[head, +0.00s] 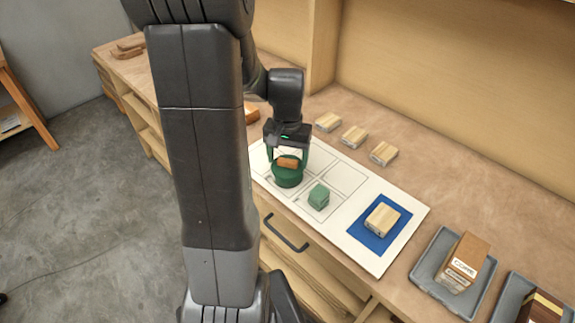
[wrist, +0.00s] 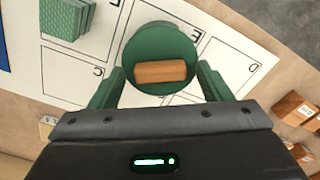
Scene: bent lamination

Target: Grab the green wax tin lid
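The round green wax tin lid (head: 284,169) has a brown wooden bar (head: 288,162) across its top. It sits on what looks like a green tin body on the white gridded board. In the wrist view the lid (wrist: 160,38) is ahead of my gripper, with the wooden bar (wrist: 160,72) across its near part. My gripper (head: 287,152) is above the tin, fingers pointing down. Its two green fingers (wrist: 161,72) are spread wide, one at each side of the lid, with the bar between them. I cannot tell whether they touch the lid's rim.
A smaller green block (head: 319,196) stands close by on the white board (head: 370,258). A wooden block lies on a blue square (head: 359,238). Several pale blocks (head: 354,136) line the back of the bench. A grey tray (head: 425,273) with a labelled box is at the right.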

